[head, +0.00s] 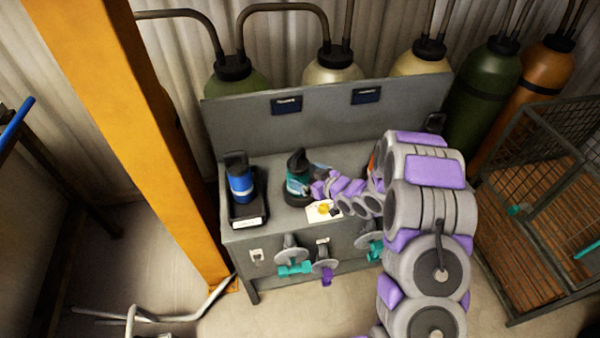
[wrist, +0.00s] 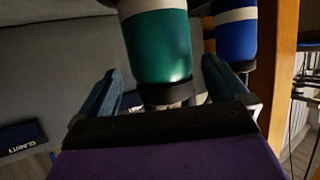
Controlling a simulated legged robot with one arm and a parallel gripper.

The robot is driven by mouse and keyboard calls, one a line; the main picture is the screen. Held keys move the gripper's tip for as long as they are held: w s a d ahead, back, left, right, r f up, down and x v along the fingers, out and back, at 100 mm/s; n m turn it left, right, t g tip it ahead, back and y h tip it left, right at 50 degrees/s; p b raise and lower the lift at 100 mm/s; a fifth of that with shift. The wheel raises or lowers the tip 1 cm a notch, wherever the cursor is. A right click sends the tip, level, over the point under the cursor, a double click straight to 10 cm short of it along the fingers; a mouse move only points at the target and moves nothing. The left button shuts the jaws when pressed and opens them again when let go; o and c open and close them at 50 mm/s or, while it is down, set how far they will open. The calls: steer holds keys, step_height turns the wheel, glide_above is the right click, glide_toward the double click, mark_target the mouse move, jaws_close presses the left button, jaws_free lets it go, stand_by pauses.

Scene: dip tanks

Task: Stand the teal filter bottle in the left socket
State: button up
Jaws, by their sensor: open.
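The teal filter bottle (head: 298,184) stands upright on the grey bench, with a dark top and a teal body. In the wrist view the teal bottle (wrist: 160,47) is close, in the gap between my fingers. My gripper (head: 314,183) is at its right side in the head view. In the wrist view my gripper (wrist: 164,80) has its fingers spread to either side of the bottle, with gaps visible. A blue bottle (head: 240,186) stands in a black holder (head: 250,213) at the bench's left end. Whether the teal bottle's base sits in a socket is unclear.
The blue bottle (wrist: 236,33) is close beside the teal one in the wrist view. A grey back panel (head: 325,120) rises behind the bench. Valves (head: 291,252) stick out in front. An orange post (head: 140,120) stands left, a wire cage (head: 545,190) right.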

steer(key=s+d+r+m+h, duration=0.1)
steer(key=s+d+r+h, duration=0.2)
steer(key=d, duration=0.5)
steer(key=s+d+r+m+h, duration=0.1)
steer(key=s+d+r+h, duration=0.1)
steer(key=d+r+h, duration=0.35)
steer(key=s+d+r+m+g+h, duration=0.3)
steer(key=s+d+r, duration=0.4)
steer(key=s+d, duration=0.25)
steer(key=s+a+r+m+g, duration=0.1)
steer(key=s+a+r+g, duration=0.1)
steer(key=s, duration=0.9)
steer(key=s+a+r+m+g+y, duration=0.1)
steer(key=s+a+r+g, duration=0.1)
steer(key=s, duration=0.8)
steer(key=s+a+r+m+g+y, duration=0.1)
steer(key=s+a+r+m+g, duration=0.1)
steer(key=s, duration=0.9)
step_height(320, 180, up, 3)
steer(key=shift+s+a+f+g+p, duration=0.15)
steer(key=shift+s+a+g+p, duration=0.25)
steer(key=shift+g, duration=0.7)
steer(key=shift+w, duration=0.15)
